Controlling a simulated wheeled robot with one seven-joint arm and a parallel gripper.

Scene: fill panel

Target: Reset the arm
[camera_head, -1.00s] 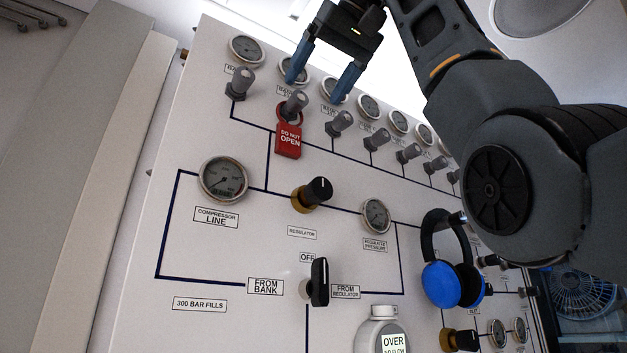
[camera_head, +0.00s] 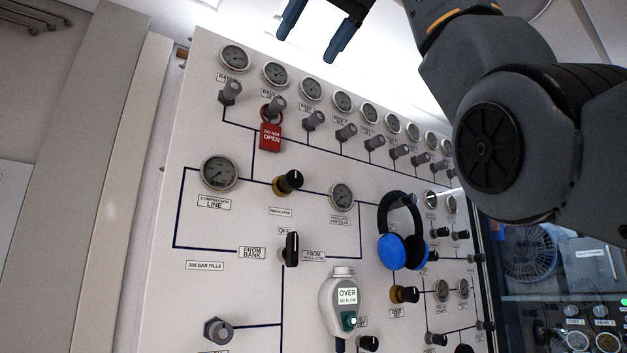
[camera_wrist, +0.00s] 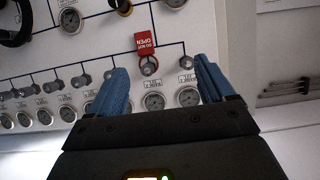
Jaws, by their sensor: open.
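My gripper (camera_head: 315,32) is at the top of the head view, above the upper row of gauges on the white fill panel (camera_head: 215,310). Its two blue fingers are spread apart with nothing between them. In the wrist view my gripper (camera_wrist: 160,85) is also open and empty, with the panel beyond the fingers. A red "DO NOT OPEN" tag (camera_head: 270,137) hangs on the second knob (camera_head: 277,104) of the upper row. The tag also shows in the wrist view (camera_wrist: 145,42), apart from the fingers.
Blue and black headphones (camera_head: 392,250) hang on the panel's right part. A handheld meter (camera_head: 338,303) reading "OVER" is at the lower middle. A black regulator knob (camera_head: 290,181) and selector (camera_head: 291,249) stick out of the panel. A fan (camera_head: 530,252) shows at the right.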

